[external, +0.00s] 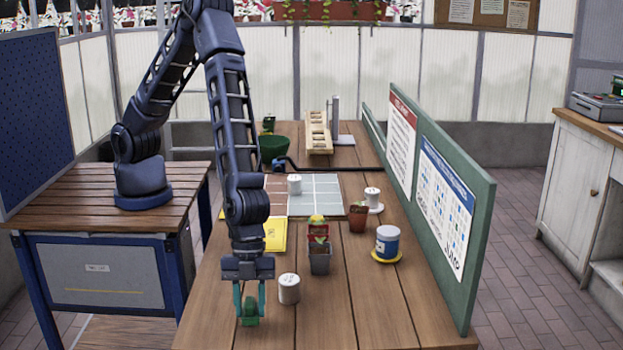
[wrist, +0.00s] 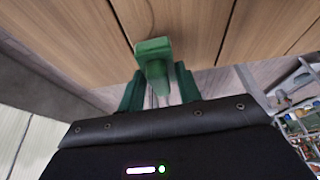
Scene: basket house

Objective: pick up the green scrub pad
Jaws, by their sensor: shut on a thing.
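The green scrub pad (external: 250,309) is between the teal fingers of my gripper (external: 250,301), near the front left of the wooden table. The gripper is shut on it and points down. In the wrist view the green pad (wrist: 154,58) sticks out past the fingertips, with the table planks behind it. The fingers (wrist: 158,85) hide part of it. I cannot tell whether the pad touches the table or hangs just above it.
A white canister (external: 289,289) stands close to the right of my gripper. Small pots (external: 320,257) and a blue-and-white tin (external: 387,242) on a yellow saucer stand farther back. A green board (external: 452,210) lines the table's right side. The table's front right (external: 380,315) is clear.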

